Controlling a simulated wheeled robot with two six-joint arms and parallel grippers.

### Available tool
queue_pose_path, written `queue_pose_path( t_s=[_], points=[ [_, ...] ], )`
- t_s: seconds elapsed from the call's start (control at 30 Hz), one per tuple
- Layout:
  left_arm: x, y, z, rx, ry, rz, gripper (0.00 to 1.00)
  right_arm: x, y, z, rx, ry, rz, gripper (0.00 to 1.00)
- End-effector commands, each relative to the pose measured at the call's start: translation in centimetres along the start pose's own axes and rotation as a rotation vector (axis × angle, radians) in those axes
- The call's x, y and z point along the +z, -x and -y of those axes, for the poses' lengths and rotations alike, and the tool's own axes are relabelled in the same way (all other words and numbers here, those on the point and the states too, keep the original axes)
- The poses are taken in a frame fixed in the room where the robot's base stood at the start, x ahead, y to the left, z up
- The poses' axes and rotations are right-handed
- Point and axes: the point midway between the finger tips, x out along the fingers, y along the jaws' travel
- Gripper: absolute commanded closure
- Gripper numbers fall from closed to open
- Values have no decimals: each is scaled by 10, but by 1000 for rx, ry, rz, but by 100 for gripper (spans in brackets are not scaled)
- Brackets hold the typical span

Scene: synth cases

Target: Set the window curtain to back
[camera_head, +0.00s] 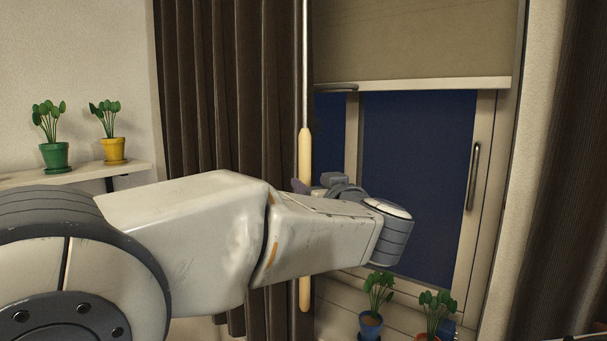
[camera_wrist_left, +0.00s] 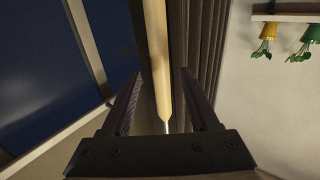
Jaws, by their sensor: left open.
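A dark brown curtain (camera_head: 235,90) hangs in folds on the left side of the window. A thin metal rod with a pale wooden handle (camera_head: 305,155) hangs upright in front of the curtain's right edge. My left gripper (camera_head: 302,186) is at the handle, mostly hidden behind my arm in the head view. In the left wrist view my left gripper (camera_wrist_left: 160,78) is open, with the wooden handle (camera_wrist_left: 157,50) running between its fingers and a gap on both sides. The curtain (camera_wrist_left: 205,45) is behind it. My right gripper is not in view.
A window (camera_head: 415,180) with a beige blind (camera_head: 415,40) lowered partway is behind my wrist. Another dark curtain (camera_head: 560,150) hangs at the far right. Potted plants stand on a left shelf (camera_head: 130,170) and below the window, including a blue pot (camera_head: 370,325) and a red pot (camera_head: 433,336).

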Motion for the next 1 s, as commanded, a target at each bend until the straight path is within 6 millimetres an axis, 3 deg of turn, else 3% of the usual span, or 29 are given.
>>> queue_pose_path(
  t_s=[0.1, 0.3, 0.67, 0.8, 0.83, 1.0],
  points=[
    [-2, -23, 1, -3, -1, 1, 39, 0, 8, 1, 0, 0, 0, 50],
    [-1, -45, 2, -2, 1, 0, 39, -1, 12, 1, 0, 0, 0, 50],
    [0, -50, 2, -1, 1, 0, 39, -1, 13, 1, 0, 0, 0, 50],
    [0, -50, 3, -2, 1, 0, 93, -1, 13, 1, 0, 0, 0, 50],
    [0, -50, 3, -2, 1, 0, 100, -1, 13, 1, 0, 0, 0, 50],
    [0, -50, 3, -2, 1, 0, 100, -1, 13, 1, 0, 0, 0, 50]
  ],
)
